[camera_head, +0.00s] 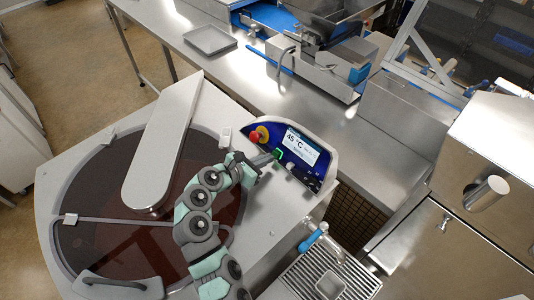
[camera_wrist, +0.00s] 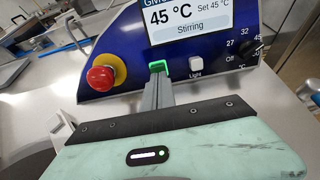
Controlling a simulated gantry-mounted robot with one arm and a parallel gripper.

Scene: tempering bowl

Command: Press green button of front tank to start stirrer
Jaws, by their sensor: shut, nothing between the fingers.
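The front tank (camera_head: 110,262) is a round tank of dark brown chocolate under a dark cover in a grey housing. Its blue control panel (camera_head: 296,150) stands at the tank's right. The green button (camera_wrist: 157,66) glows on the panel; it also shows in the head view (camera_head: 278,153). My gripper (camera_wrist: 158,76) is shut and empty, its fingertips at the lower edge of the green button. They look touching or very close, and partly hide it. The display (camera_wrist: 188,20) reads 45 °C, Set 45 °C and "Stirring".
A red emergency knob (camera_wrist: 101,77) on a yellow base is left of the green button. A white Light button (camera_wrist: 196,65) and a temperature dial (camera_wrist: 250,47) are to its right. A blue-handled tap (camera_head: 313,237) stands over a drip grate (camera_head: 300,281).

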